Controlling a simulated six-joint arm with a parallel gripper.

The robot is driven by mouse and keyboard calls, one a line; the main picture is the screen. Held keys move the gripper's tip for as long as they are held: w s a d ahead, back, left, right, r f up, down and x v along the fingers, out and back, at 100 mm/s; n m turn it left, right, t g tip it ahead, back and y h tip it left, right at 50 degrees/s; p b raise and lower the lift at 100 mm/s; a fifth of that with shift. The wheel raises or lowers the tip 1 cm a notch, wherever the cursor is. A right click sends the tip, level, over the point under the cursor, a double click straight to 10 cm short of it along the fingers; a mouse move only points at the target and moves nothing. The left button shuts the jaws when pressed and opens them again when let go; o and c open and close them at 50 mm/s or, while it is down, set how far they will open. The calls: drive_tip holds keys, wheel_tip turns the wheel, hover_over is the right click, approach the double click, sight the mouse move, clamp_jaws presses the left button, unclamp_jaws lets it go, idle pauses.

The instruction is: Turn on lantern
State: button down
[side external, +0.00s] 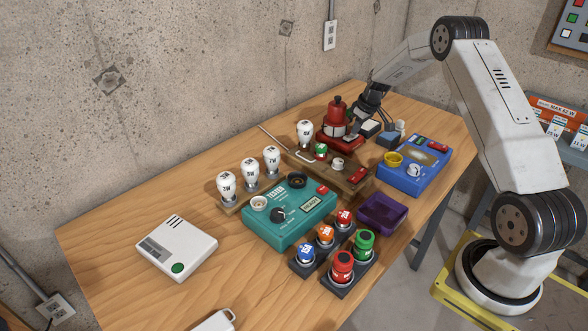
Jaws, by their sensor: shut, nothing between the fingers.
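A red lantern-like object (336,108) with a dark knob on top and a pale band stands upright on a red base (340,138) towards the back of the wooden table. I take it to be the lantern; whether it is lit is hard to tell, and no glow shows. My gripper (362,122) is shut and empty, pointing down just right of the lantern. Its fingertips are small and dark here, and I cannot tell whether they touch the lantern or its base.

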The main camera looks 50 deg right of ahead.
drive_tip(key=shift+a+r, duration=0.3)
drive_tip(key=shift+a, duration=0.3)
drive_tip(key=shift+r, duration=0.15)
drive_tip(key=shift+d+r, duration=0.1)
drive_tip(key=shift+r, duration=0.5)
drive_tip(key=d+v, duration=0.2)
drive_tip(key=v, duration=1)
drive_tip(key=shift+w, duration=0.2)
drive_tip(key=shift+d+r, duration=0.15)
